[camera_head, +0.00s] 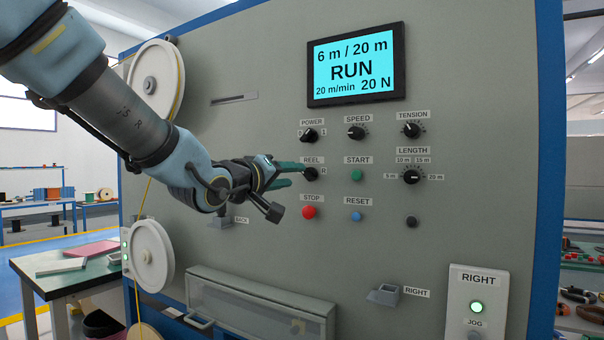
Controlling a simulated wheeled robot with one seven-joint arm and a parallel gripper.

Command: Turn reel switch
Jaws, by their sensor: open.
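The reel switch (311,174) is a small black rotary knob on the grey panel, under the label REEL and with an R to its right. My gripper (301,174) reaches in from the left with its green fingers pointing at the switch. The fingertips are at the knob's left side, and I cannot tell whether they touch it or straddle it. The fingers are apart. The knob's left part and any mark left of it are hidden by the fingers.
The display (355,64) reads RUN, 6 m / 20 m. The power knob (309,135) sits above, the red stop button (309,212) below, and the green start button (357,175) to the right. White pulleys (152,258) with a yellow cable stand at the left.

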